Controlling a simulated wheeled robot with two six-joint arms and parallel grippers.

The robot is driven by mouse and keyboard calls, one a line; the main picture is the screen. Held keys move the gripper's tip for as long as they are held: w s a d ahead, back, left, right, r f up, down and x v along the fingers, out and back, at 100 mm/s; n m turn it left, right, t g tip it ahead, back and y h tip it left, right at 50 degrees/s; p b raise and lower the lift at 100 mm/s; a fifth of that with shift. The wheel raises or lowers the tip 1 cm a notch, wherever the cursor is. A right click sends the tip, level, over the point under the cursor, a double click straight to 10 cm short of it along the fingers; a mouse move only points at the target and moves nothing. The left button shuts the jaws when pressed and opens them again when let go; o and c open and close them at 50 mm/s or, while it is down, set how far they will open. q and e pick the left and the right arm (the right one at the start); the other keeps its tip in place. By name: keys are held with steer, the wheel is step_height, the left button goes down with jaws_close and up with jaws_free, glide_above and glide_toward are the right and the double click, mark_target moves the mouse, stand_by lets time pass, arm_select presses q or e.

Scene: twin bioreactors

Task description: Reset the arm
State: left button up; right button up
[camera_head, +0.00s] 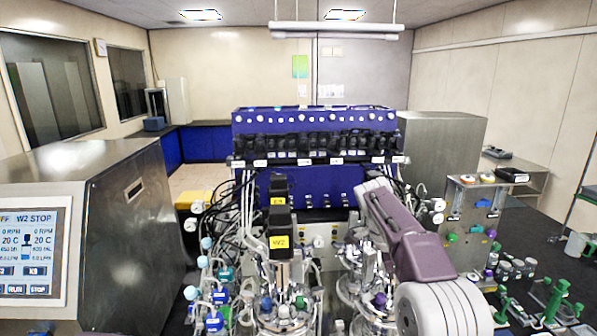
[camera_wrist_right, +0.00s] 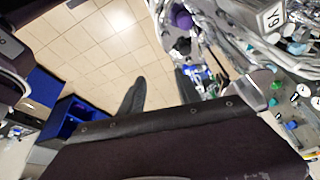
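My right arm (camera_head: 412,235) rises from the lower right in the head view, and its far end reaches over the right-hand glass vessel area. Its fingers cannot be made out there. In the right wrist view my right gripper (camera_wrist_right: 160,92) shows two dark fingers spread apart, with tiled floor between them and nothing held. Bioreactor vessels and tubing (camera_wrist_right: 215,35) are close beyond the right finger; I cannot tell whether they touch. My left arm and gripper are not in view.
A blue bioreactor cabinet (camera_head: 315,130) stands behind the vessels. A motor labelled W2 (camera_head: 280,235) stands left of my arm. A steel console with a screen (camera_head: 35,252) is at left. Green stands (camera_head: 550,295) and bottles occupy the black bench at right.

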arm_select(q)
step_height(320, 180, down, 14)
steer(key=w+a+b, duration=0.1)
steer(key=b, duration=1)
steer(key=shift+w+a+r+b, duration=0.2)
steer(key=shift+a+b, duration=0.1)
steer(key=shift+b, duration=0.1)
arm_select(e)
steer(key=s+a+f+n+y, duration=0.1)
steer(key=s+a+f+n, duration=0.1)
steer(key=s+f+n, duration=0.4)
steer(key=s+a+f+n+t+y, duration=0.1)
steer(key=s+f+n, duration=0.5)
steer(key=f, duration=0.9)
steer(key=s+a+f+n+y, duration=0.2)
steer(key=s+a+f+n, duration=0.3)
steer(key=f, duration=0.5)
steer(key=shift+s+a+f+n+t+y, duration=0.25)
steer(key=shift+s+n+t+y, duration=0.05)
steer(key=shift+s+n, duration=0.8)
